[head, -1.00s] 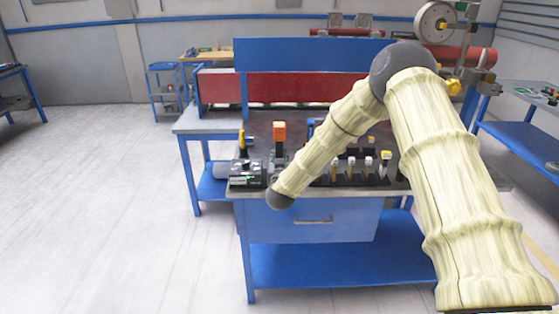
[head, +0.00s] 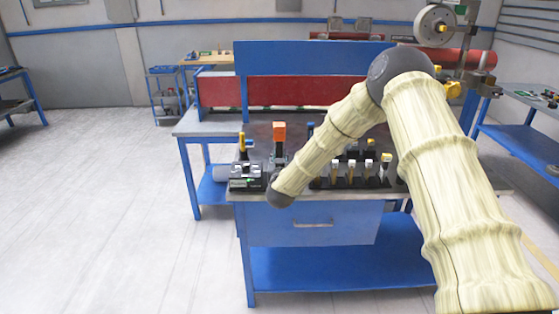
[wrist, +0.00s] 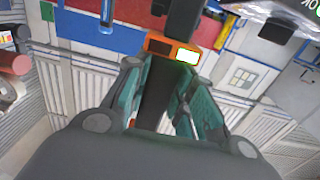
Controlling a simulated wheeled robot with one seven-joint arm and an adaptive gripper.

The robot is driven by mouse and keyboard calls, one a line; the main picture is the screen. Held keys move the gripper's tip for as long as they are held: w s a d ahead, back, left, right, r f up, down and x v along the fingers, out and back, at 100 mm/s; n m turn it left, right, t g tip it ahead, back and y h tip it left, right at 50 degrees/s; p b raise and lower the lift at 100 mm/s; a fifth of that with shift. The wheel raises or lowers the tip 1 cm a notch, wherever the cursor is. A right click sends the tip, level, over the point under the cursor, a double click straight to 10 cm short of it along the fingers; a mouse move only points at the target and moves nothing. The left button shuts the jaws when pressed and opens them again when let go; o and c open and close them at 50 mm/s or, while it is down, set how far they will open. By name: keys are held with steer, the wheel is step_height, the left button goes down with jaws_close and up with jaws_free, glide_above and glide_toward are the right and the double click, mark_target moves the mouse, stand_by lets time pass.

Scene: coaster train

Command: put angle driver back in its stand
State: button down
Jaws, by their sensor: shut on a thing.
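The angle driver, an orange-headed tool with a dark body, stands upright just behind my arm's end in the head view (head: 279,132). In the wrist view its orange head (wrist: 158,46) with a lit panel shows between the teal fingers of my gripper (wrist: 165,80). My gripper is shut on its dark body. I cannot tell for sure which holder is the stand. A black device (head: 246,178) with a small green light is left of my wrist, near the table's front left corner.
A yellow-topped tool (head: 242,143) stands at the black device. A black rack (head: 350,183) with several upright yellow-tipped pieces is right of my wrist. A blue-topped item (head: 311,128) stands behind. A blue panel (head: 315,55) rises behind the table (head: 450,192). Floor at left is clear.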

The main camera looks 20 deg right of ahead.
steer(key=b+x, duration=0.2)
steer(key=x, duration=0.4)
steer(key=shift+w+r+b, duration=0.2)
steer(key=shift+w+b, duration=0.15)
steer(key=shift+b, duration=0.05)
stand_by(3.8)
steer(key=shift+f+b, duration=0.55)
steer(key=shift+f, duration=0.3)
stand_by(1.0)
steer(key=c, duration=1.1)
jaws_free()
steer(key=shift+s, duration=0.1)
